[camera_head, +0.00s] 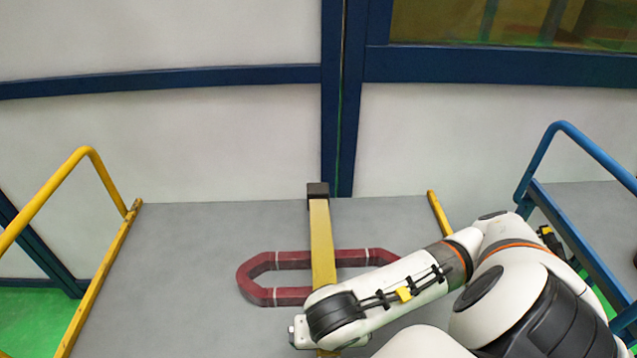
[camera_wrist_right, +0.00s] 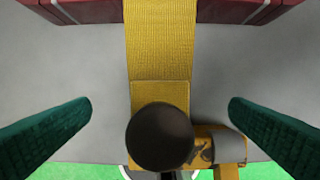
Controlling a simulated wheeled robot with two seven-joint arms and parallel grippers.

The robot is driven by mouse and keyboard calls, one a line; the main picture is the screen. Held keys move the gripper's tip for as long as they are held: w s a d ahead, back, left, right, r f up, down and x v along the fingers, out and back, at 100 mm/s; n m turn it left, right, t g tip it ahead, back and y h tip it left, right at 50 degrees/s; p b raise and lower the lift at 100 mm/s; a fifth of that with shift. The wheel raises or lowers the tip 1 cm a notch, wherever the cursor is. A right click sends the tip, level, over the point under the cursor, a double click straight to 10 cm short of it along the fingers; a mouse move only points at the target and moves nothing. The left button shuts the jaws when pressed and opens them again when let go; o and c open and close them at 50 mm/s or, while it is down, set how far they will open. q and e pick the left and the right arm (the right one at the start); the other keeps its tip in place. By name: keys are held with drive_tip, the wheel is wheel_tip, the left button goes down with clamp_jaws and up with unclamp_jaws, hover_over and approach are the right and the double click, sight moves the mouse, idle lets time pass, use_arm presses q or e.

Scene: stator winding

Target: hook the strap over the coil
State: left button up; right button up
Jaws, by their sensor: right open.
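The coil (camera_head: 293,260) is a dark red, elongated ring lying on the grey table. My right arm hides its right end. The yellow strap (camera_head: 321,235) runs from a black block (camera_head: 318,189) at the back across the top of the coil. In the right wrist view the strap (camera_wrist_right: 160,45) crosses the red coil (camera_wrist_right: 80,10) and reaches a dark round knob (camera_wrist_right: 160,136). My right gripper (camera_wrist_right: 161,105) is open, its green fingers apart on either side of the strap, not touching it. Its fingers are hidden in the head view. My left gripper is not in view.
An orange-yellow fitting with a grey cylinder (camera_wrist_right: 226,146) lies beside the knob. Yellow rails (camera_head: 100,277) edge the table's left side, and a blue rail (camera_head: 575,220) stands at right. The table left of the coil is clear.

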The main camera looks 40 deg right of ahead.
drive_tip(key=shift+r, duration=0.1)
wheel_tip(320, 180, up, 7)
drive_tip(key=p, duration=0.7)
idle(1.1)
